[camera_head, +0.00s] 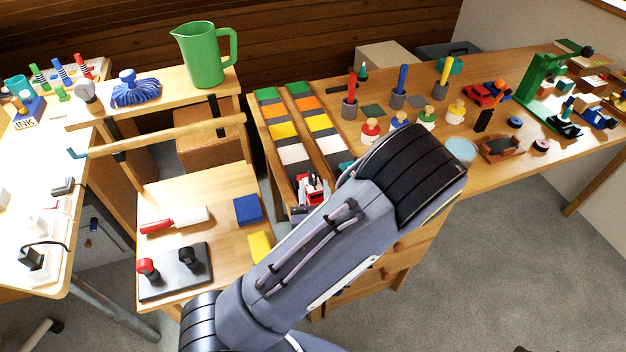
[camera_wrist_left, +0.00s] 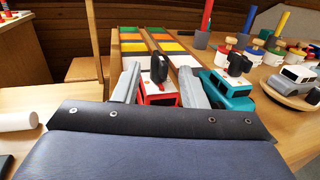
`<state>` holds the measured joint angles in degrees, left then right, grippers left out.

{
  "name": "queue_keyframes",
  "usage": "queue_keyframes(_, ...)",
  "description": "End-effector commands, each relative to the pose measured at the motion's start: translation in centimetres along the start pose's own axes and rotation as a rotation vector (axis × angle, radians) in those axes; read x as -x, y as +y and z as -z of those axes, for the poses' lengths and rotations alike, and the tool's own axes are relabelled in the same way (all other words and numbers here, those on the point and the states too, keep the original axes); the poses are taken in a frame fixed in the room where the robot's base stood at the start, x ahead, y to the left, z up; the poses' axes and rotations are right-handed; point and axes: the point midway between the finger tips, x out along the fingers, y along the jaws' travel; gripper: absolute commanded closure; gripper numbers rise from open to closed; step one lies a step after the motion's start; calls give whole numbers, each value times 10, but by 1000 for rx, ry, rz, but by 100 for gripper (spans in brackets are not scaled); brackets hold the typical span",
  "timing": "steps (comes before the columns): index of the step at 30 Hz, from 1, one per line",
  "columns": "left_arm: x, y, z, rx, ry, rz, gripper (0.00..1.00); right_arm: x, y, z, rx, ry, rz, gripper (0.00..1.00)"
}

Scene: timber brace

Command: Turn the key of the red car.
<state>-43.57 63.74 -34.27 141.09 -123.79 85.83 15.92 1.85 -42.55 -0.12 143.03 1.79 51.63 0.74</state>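The red car (camera_wrist_left: 160,97) has a white top with a black key (camera_wrist_left: 159,70) standing upright from it. It sits at the near end of a lane with coloured patches. In the head view the red car (camera_head: 312,188) shows beside my arm, partly covered. My left gripper (camera_wrist_left: 159,69) is open in the wrist view, one finger on each side of the key with visible gaps. In the head view my arm hides this gripper. A teal car (camera_wrist_left: 232,92) with its own black key stands just right of the right finger. My right gripper is not in view.
In the wrist view a grey-white car (camera_wrist_left: 298,76) sits on a round wooden base at the right. A low shelf at left holds a black plate (camera_head: 175,272) and a blue block (camera_head: 248,209).

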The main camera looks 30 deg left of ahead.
Motion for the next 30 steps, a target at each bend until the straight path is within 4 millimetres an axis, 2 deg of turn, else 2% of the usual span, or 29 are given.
queue_keyframes(3, 20, -1, 1, 0, 1, 5, 62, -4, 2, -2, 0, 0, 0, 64)
queue_keyframes(9, 35, 0, 0, 0, 1, 1, 62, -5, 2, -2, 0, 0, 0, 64)
queue_keyframes(25, 36, 1, 0, 3, 0, -5, 62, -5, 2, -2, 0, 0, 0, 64)
queue_keyframes(28, 33, 13, -6, 38, 10, -68, 62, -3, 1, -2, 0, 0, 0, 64)
queue_keyframes(30, 31, 33, -12, 98, 29, -177, 62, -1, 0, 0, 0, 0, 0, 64)
